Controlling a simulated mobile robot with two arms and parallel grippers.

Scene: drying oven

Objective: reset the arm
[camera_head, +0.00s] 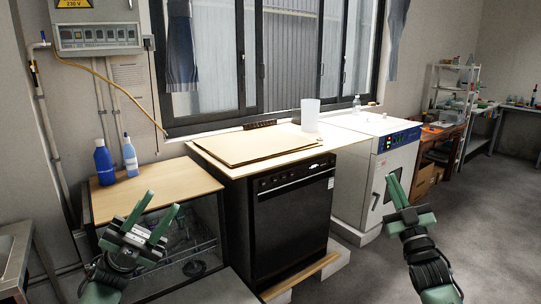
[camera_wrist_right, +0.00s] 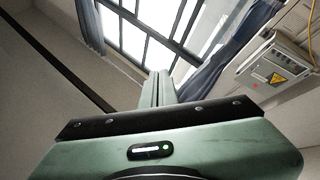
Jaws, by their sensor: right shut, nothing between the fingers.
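My left gripper (camera_head: 161,201) is at the lower left of the head view, in front of the wooden-topped cabinet. Its two green fingers point up and stand apart, with nothing seen between them. My right gripper (camera_head: 393,178) is at the lower right, raised in front of the white drying oven (camera_head: 375,200). Its fingers are together and empty. In the right wrist view the closed green fingers (camera_wrist_right: 158,88) point up toward the window. The drying oven's door is closed.
A black appliance (camera_head: 290,215) with flat boards (camera_head: 250,143) on top stands between the grippers. Blue bottles (camera_head: 104,162) stand on the wooden cabinet top (camera_head: 160,188). A metal sink (camera_head: 12,250) is at far left. The floor (camera_head: 375,275) at right is clear.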

